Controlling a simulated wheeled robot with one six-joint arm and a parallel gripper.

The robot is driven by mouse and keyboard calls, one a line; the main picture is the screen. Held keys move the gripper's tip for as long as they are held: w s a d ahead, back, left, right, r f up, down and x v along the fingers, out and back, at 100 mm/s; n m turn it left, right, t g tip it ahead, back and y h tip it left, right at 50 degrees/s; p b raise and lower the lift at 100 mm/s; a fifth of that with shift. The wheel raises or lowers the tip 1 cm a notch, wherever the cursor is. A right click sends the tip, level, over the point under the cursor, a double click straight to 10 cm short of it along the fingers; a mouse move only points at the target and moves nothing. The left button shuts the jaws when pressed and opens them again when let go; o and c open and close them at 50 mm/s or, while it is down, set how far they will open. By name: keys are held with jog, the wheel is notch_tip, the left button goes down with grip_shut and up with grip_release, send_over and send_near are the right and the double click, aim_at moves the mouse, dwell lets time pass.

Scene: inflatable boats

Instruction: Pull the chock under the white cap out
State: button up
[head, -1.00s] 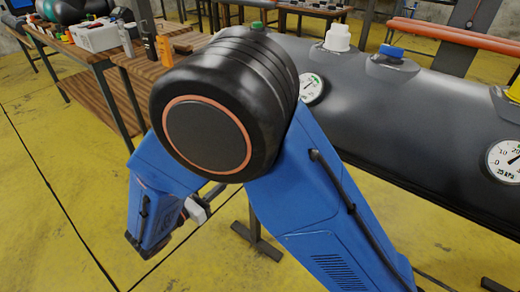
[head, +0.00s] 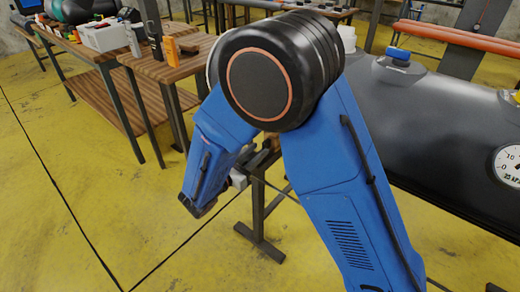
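The white cap (head: 347,38) sits on top of the dark grey inflatable tube (head: 440,120), at the upper middle right. It is partly covered by my blue arm's black joint. The tube below the white cap is hidden behind my arm, and I see no chock there. A blue cap (head: 398,54) stands on the tube to the right of the white one. My forearm slopes down to the left, in front of the tube's left end. My gripper's fingers do not show.
A pressure gauge (head: 507,165) is on the tube at the right edge. A wooden table (head: 180,66) with an orange item (head: 170,48) stands at the upper left, with a white box (head: 104,36) behind. Metal stand legs (head: 258,215) are below my arm. The yellow floor at left is clear.

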jog(key=shift+x, duration=1.2)
jog(key=shift+c, duration=0.3)
grip_shut()
jog(key=shift+v, duration=2.65)
jog(key=shift+o, duration=0.3)
grip_release()
jog(key=shift+s+a, duration=0.1)
jog(key=v, duration=1.7)
jog(key=shift+s+a, duration=0.15)
jog(key=shift+s, duration=0.05)
